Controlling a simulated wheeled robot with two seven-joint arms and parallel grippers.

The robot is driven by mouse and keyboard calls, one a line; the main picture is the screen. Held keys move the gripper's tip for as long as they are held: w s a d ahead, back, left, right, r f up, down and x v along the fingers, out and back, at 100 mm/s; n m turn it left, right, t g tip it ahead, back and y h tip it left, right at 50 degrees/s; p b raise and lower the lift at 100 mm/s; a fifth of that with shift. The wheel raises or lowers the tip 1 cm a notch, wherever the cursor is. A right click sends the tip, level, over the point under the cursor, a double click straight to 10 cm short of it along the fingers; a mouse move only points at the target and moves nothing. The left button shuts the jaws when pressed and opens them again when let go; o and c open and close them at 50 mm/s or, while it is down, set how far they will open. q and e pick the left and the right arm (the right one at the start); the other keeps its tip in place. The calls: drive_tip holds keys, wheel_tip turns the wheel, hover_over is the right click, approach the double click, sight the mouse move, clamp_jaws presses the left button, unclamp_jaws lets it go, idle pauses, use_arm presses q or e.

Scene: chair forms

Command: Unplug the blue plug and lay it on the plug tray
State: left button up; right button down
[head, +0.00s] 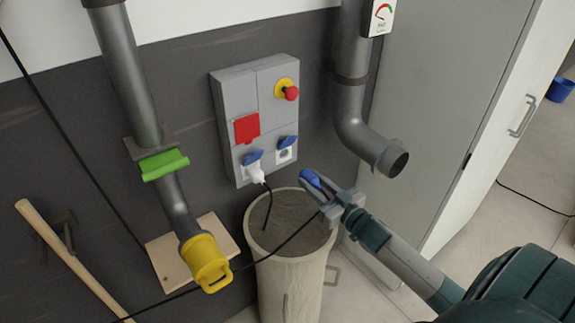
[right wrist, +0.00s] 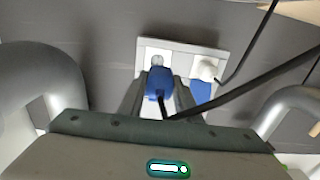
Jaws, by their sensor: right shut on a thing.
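The blue plug (head: 310,178) is between the fingers of my right gripper (head: 325,194), which is shut on it. It is clear of the wall panel (head: 226,100) and in front of it, to the right in the head view. In the right wrist view the blue plug (right wrist: 158,82) sits between the fingers, with pins towards the panel. The right-hand socket (head: 285,152) has its blue lid raised and its white face bare. A black cable (head: 285,240) trails from the plug to the lower left. I see no plug tray. My left gripper is not in view.
A white plug (head: 256,172) is in the left-hand socket. A tall bin (head: 290,280) stands below the panel, close to my right gripper. A grey pipe (head: 350,100) with an open elbow hangs to the right, near a cabinet (head: 440,130). A yellow-capped pipe (head: 205,262) is at left.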

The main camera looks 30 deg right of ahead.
drive_tip(key=s+a+f+b, duration=0.2)
drive_tip(key=s+a+b, duration=0.1)
drive_tip(key=a, duration=0.5)
drive_tip(key=s+a+f+b, duration=0.2)
drive_tip(key=s+a+b, duration=0.15)
drive_tip(key=a, duration=0.35)
drive_tip(key=s+a+r+m+h+b, duration=0.1)
drive_tip(key=s+a+r+b, duration=0.2)
drive_tip(key=s+a, duration=0.4)
drive_tip(key=shift+s+r+h+b, duration=0.2)
drive_tip(key=shift+h+b, duration=0.1)
drive_tip(key=shift+s+a+f, duration=0.1)
